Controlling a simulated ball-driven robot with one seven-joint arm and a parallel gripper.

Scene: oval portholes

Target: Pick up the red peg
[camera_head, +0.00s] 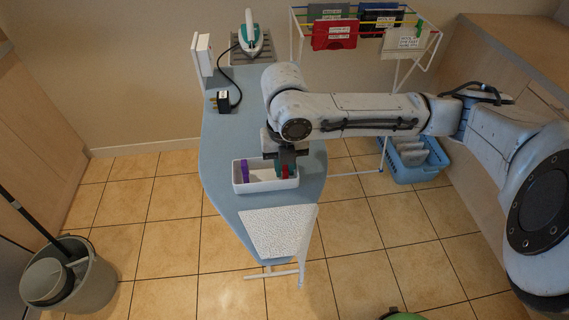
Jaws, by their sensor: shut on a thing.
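The red peg (285,172) shows as a small red patch just below my gripper (286,162), at the right part of a white tray (265,187). My gripper points down over the tray and is shut on the red peg; the fingers hide most of it. A teal peg (278,167) shows close beside it, partly covered by the gripper. A purple peg (244,170) stands at the left end of the tray. I cannot tell whether the red peg is clear of the tray floor.
The tray stands on a blue ironing board (222,135) with a white dotted cloth (278,232) at its near end. An iron (250,36) and a black plug (223,104) lie farther back. A drying rack (297,28), blue basket (418,168) and bucket (88,285) stand around.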

